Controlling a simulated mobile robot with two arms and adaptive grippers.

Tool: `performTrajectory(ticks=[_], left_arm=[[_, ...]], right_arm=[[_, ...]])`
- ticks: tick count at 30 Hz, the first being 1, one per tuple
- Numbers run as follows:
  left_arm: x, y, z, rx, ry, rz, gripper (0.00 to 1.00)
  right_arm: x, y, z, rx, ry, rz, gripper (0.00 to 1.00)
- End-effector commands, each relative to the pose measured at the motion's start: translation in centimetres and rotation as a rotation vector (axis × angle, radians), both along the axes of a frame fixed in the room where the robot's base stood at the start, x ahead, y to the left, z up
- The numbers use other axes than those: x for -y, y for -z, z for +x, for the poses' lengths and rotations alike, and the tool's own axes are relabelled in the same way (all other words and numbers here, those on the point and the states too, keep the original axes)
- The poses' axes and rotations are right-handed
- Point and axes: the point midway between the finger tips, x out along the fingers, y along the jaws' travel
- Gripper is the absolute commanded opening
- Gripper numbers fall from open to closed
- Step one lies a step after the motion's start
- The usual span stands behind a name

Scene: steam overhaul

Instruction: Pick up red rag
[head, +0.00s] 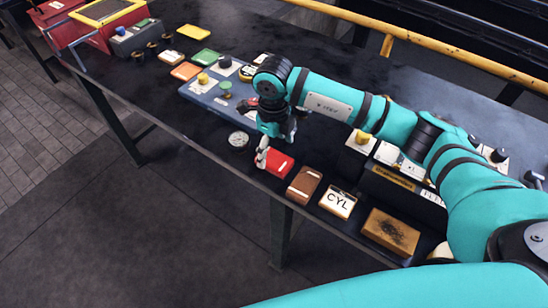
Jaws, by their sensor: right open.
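A red folded cloth, which looks like the red rag (277,165), lies flat near the front edge of the dark workbench (222,135). My right gripper (272,146) points down just above and behind the rag, open and with nothing seen in it. One pale fingertip overlaps the rag's left end in the picture; I cannot tell if it touches. My left gripper is not in view.
A round gauge (238,140) sits left of the rag. A brown folded piece (304,184), a CYL card (338,202) and a wooden block (391,231) line the front edge to the right. A yellow rail (430,57) runs along the back.

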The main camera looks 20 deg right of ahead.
Motion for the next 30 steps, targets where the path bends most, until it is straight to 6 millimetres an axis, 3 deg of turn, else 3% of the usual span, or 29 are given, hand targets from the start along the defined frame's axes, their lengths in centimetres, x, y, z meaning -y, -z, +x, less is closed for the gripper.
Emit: performTrajectory(ticks=[5, 13, 22, 30], left_arm=[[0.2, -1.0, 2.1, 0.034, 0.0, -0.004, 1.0], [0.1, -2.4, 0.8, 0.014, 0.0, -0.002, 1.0], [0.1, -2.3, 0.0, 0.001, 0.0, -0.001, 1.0], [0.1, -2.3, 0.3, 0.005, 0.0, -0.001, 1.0]], right_arm=[[0.1, 1.1, 0.0, -0.004, 0.0, 0.0, 0.85], [0.2, 4.9, 0.3, -0.003, 0.0, 0.0, 0.85], [0.3, 5.6, 0.4, 0.001, -0.001, 0.001, 0.85], [0.3, 5.6, 0.4, 0.001, -0.001, 0.001, 0.51]])
